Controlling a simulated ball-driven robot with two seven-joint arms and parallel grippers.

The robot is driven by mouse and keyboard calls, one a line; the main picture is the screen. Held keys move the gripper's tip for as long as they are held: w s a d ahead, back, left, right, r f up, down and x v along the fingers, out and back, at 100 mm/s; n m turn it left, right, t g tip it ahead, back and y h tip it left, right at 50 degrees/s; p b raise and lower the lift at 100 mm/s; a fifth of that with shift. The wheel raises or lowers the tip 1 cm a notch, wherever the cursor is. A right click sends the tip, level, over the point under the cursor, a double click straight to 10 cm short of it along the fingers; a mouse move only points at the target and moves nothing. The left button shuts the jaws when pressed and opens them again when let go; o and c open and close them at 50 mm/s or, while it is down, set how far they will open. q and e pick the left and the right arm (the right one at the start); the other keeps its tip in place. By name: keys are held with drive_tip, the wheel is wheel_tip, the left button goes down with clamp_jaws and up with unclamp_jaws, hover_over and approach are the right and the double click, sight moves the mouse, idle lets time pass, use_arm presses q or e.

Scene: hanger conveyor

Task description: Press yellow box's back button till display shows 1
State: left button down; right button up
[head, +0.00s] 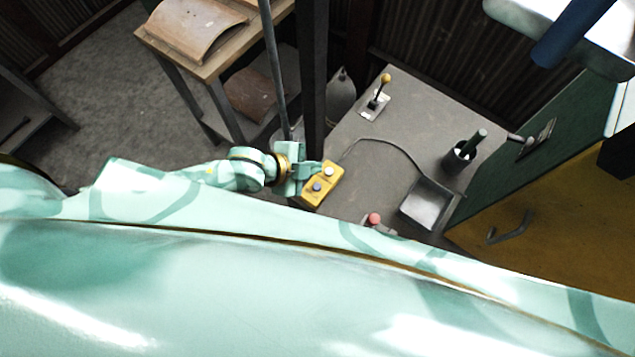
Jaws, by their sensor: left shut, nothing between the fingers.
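The yellow box (323,185) lies at the left edge of the grey table. It has a pale button (328,172) at its far end and a blue-grey button (317,187) nearer to me. My left gripper (312,170) is shut and empty, its tips at the left side of the box, close to the pale back button. I cannot tell whether the tips touch the button. No readable number on a display shows in this view. My right gripper does not show.
On the grey table (385,150) are a yellow-knobbed lever (377,98), a dark cup (458,158), a metal tray (428,203) and a pink-red knob (374,218). A cable runs from the box. A dark post (313,80) stands just behind my left gripper.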

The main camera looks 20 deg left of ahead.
use_arm(q)
wheel_tip(320, 180, down, 7)
drive_tip(key=b, duration=0.7)
drive_tip(key=shift+s+r, duration=0.1)
drive_tip(key=shift+s, duration=0.05)
drive_tip(key=shift+f+b, duration=0.5)
drive_tip(key=shift+f, duration=0.4)
drive_tip(key=shift+f, duration=0.15)
idle(0.7)
drive_tip(key=shift+f, duration=0.3)
